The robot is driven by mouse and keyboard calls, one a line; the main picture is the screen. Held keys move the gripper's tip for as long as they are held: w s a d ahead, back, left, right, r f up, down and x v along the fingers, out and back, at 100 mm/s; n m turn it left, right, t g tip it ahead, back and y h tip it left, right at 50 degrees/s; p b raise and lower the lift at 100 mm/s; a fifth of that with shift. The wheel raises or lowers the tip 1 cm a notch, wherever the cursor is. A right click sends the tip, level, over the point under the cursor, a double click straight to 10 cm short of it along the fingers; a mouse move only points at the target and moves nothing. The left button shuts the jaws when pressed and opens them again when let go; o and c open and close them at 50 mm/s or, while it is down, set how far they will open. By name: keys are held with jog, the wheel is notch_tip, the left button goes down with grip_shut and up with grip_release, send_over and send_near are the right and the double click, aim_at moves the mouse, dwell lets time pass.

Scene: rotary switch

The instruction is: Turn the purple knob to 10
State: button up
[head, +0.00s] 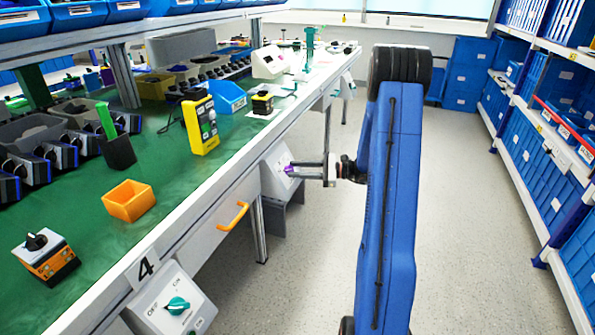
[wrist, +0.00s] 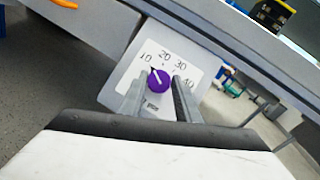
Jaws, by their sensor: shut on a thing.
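The purple knob (wrist: 160,83) sits on a white dial plate (wrist: 190,60) with the printed numbers 10, 20, 30 and 40. In the wrist view its white pointer mark points up and left, toward the 10. My gripper (wrist: 159,79) has one finger on each side of the knob and is shut on it. In the head view the knob (head: 289,170) shows small at the tips of my gripper (head: 296,171), on the white sloped box (head: 272,178) below the bench edge.
A green-topped workbench (head: 165,175) runs along the left, with an orange drawer handle (head: 233,216) on its front. A second switch box with a teal knob (head: 177,305) is nearer. Blue bins on shelves (head: 550,140) stand at the right. The floor between is clear.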

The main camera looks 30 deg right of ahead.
jog(key=shift+n+g, duration=0.3)
jog(key=o, duration=1.1)
jog(key=shift+c, duration=0.2)
jog(key=v, duration=1.7)
jog(key=shift+s+d, duration=0.15)
jog(key=shift+d, duration=0.05)
jog(key=shift+a, duration=0.1)
